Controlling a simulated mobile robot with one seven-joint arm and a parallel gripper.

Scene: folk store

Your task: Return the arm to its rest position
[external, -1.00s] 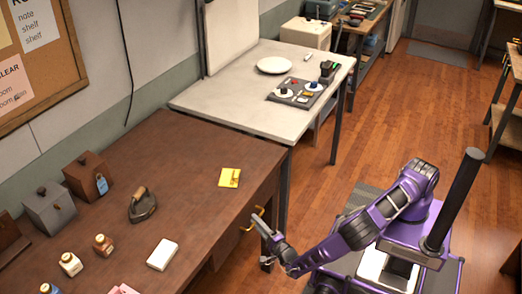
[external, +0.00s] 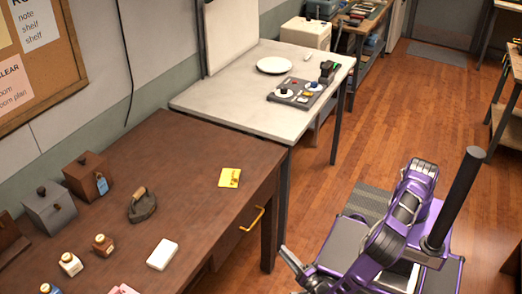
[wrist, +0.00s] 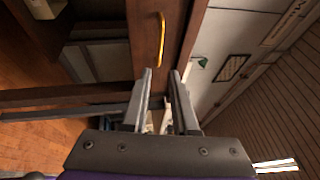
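My purple arm is folded back over my base at the lower right of the external view. My gripper (external: 290,258) is low in front of the brown desk (external: 140,150), apart from it and below its top. In the wrist view my gripper (wrist: 160,75) has its two fingers apart, with nothing between them. The desk's drawer with a yellow handle (external: 252,219) is close by; the handle also shows in the wrist view (wrist: 163,32), beyond the fingertips.
On the desk are a yellow note (external: 229,178), a white block (external: 162,254), an iron (external: 142,205), two lidded boxes and several small bottles. A pale table (external: 240,95) holds a plate (external: 274,65) and a control panel (external: 300,92).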

